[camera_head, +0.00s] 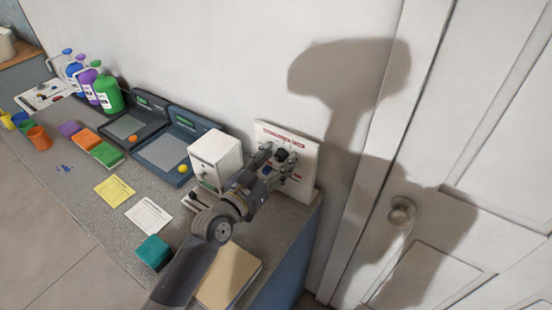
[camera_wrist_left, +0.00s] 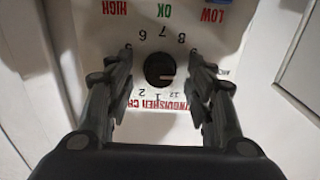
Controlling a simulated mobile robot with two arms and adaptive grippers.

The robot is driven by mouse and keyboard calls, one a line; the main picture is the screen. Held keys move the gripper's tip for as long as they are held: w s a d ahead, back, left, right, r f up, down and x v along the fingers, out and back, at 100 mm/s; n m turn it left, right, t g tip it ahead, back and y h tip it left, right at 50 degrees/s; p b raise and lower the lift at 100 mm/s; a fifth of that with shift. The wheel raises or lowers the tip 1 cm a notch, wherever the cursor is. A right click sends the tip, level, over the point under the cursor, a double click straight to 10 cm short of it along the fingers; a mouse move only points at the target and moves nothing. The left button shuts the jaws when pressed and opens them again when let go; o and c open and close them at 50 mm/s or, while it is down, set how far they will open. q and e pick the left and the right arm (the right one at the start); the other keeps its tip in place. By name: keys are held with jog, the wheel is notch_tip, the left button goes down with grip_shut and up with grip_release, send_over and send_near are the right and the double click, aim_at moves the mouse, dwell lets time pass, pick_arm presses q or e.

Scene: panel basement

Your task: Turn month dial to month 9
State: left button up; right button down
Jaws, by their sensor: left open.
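The month dial (camera_wrist_left: 160,68) is a round black knob on a white panel. Numbers ring it, upside down in the left wrist view; 6, 7, 8 show above it and 2, 1, 12 below. A small pale mark shows on its right side; the month it points to is unclear. The white panel (camera_head: 302,138) with red lettering leans at the wall in the head view. My left gripper (camera_head: 279,166) is in front of it. In the left wrist view its open fingers (camera_wrist_left: 163,82) stand either side of the dial, apart from it. My right gripper is not in view.
A white box (camera_head: 215,158) stands just left of the panel. Two dark trays (camera_head: 168,153), cards and bottles (camera_head: 107,94) lie farther left on the grey counter (camera_head: 95,218). A teal block (camera_head: 153,252) and a tan folder (camera_head: 232,274) are near my arm. A door (camera_head: 450,160) is right.

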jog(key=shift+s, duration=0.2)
pick_arm(q)
jog(key=c, duration=1.1)
jog(key=shift+o, duration=0.2)
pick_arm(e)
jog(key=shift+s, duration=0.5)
pick_arm(q)
jog(key=shift+r+n, duration=0.1)
jog(key=shift+n, duration=0.2)
jog(key=shift+n, duration=1.1)
jog(key=shift+a+n+p, duration=0.1)
jog(key=shift+n+p, duration=0.3)
jog(key=shift+n, duration=1.1)
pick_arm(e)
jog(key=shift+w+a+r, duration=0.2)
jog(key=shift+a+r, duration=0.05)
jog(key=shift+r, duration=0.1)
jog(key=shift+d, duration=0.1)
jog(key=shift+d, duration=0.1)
pick_arm(q)
jog(key=o, duration=1.1)
jog(key=shift+c, duration=0.2)
